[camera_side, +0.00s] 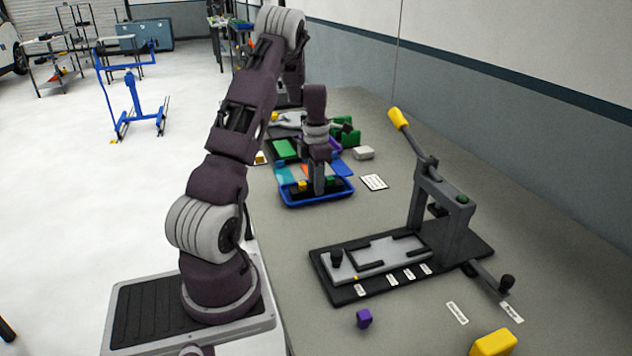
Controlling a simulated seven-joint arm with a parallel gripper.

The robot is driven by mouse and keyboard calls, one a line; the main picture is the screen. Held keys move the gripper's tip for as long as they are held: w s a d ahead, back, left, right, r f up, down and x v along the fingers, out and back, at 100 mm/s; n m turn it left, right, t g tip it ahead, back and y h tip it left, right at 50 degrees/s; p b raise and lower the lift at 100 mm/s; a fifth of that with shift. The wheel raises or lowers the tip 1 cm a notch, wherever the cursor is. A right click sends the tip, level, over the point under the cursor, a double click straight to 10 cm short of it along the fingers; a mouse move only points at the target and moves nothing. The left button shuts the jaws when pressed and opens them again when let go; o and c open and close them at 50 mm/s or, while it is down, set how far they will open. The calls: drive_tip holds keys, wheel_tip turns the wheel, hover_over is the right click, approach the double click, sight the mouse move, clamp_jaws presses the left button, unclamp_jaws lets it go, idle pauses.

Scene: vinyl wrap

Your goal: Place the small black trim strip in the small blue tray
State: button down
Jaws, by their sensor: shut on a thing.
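The small blue tray (318,200) lies on the bench beyond my arm's base, with its blue rim showing all round the front. My gripper (318,189) points straight down over the tray, with its fingertips low, at about the level of the rim. It is shut on the black trim strip, which is mostly hidden by the fingers and the dark tray interior. I cannot tell whether the strip touches the tray floor. Small yellow and green bits show beside the fingers.
Behind the tray are a green piece (285,149), flat coloured sheets and green blocks (347,134). A white block (364,153) and a label card (374,182) lie to the right. A lever press (441,205) with a black base stands nearer. A purple cube (364,319) and yellow block (493,343) lie in front.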

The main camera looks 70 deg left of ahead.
drive_tip(key=c, duration=1.3)
unclamp_jaws()
drive_tip(key=shift+o, duration=0.2)
